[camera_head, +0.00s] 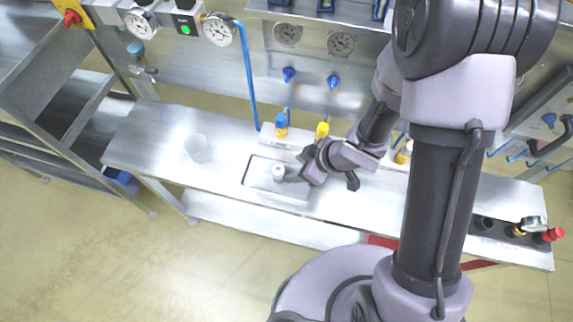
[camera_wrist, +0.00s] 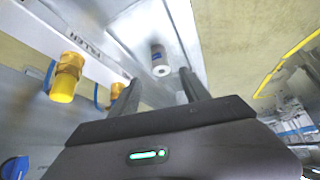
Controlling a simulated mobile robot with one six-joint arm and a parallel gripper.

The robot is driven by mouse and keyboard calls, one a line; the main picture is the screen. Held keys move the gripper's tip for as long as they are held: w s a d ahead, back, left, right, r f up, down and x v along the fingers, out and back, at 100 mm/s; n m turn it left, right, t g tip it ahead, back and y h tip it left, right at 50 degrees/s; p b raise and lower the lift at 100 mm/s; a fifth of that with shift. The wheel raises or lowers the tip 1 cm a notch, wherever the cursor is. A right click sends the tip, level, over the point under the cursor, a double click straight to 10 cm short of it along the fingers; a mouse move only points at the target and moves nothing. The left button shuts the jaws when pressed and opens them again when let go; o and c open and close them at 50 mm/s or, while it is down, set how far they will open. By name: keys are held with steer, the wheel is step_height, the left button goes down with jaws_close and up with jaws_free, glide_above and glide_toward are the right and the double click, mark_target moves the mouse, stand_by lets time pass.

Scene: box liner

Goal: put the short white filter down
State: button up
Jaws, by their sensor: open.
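The short white filter (camera_head: 278,172) is a small white cylinder on the outlined, tray-like rectangle (camera_head: 247,178) of the steel bench. My gripper (camera_head: 292,178) is beside the filter in the head view. In the wrist view the two dark fingers of my gripper (camera_wrist: 158,88) are spread apart, with the filter just beyond and between their tips. I see no finger clearly touching it. The filter's base is not clear.
Behind the rectangle stand a blue-topped fitting (camera_head: 281,124) and a yellow one (camera_head: 321,131). A clear beaker (camera_head: 197,149) and a thin ring (camera_head: 173,113) are on the bench to the left. A blue hose (camera_head: 248,75) hangs behind. The bench's front left is bare.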

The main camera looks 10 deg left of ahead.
steer(key=w+d+r+m+t+h, duration=0.2)
steer(key=w+d+r+m+h, duration=0.15)
steer(key=d+r, duration=0.4)
steer(key=w+d+r+m+t+h, duration=0.25)
steer(key=w+d+r+m, duration=0.2)
steer(key=d+r, duration=0.35)
steer(key=s+d+r+m, duration=0.3)
steer(key=s+r+m, duration=0.4)
steer(key=s+r, duration=0.3)
steer(key=s+a+r+m+y, duration=0.1)
steer(key=s+a+r+m, duration=0.2)
steer(key=s, duration=0.5)
steer(key=shift+s+a+r+m+g+y, duration=0.3)
steer(key=shift+a+r+g+y, duration=0.15)
steer(key=shift+a+r, duration=0.3)
steer(key=shift+a+f, duration=0.1)
steer(key=shift+f, duration=0.05)
